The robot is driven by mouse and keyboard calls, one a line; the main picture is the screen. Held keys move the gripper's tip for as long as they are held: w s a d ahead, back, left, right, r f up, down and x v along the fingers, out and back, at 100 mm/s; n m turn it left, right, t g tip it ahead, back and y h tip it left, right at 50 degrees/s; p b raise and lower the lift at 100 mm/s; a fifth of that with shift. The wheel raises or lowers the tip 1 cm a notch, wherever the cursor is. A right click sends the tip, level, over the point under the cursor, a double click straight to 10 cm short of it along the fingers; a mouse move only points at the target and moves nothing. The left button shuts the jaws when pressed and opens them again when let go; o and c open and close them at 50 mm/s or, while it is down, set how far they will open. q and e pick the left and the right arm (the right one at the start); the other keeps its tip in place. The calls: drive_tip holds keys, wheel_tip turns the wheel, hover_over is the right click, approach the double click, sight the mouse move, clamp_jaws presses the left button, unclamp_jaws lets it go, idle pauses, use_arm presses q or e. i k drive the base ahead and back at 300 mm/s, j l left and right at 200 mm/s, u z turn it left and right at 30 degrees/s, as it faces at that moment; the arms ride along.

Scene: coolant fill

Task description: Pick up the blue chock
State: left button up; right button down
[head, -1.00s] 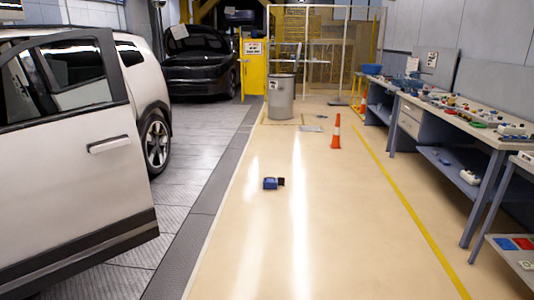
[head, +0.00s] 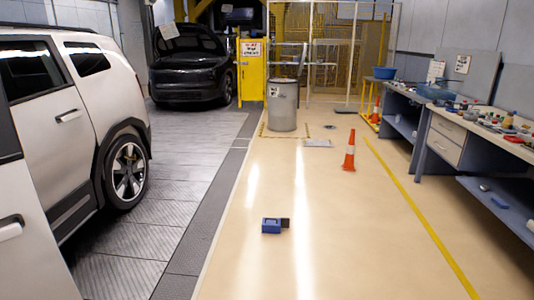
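A small blue block with a dark part at its right end, which looks like the blue chock (head: 271,226), lies on the beige floor ahead, a little below the middle of the head view. Nothing touches it and nothing covers it. Neither of my grippers shows in the head view.
A white car (head: 75,115) with its front door open stands on the left. A grey bin (head: 283,105) and an orange cone (head: 349,150) stand farther ahead. A cluttered workbench (head: 480,140) runs along the right. The floor around the blue block is clear.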

sight(269, 225)
drive_tip(key=i, duration=2.25)
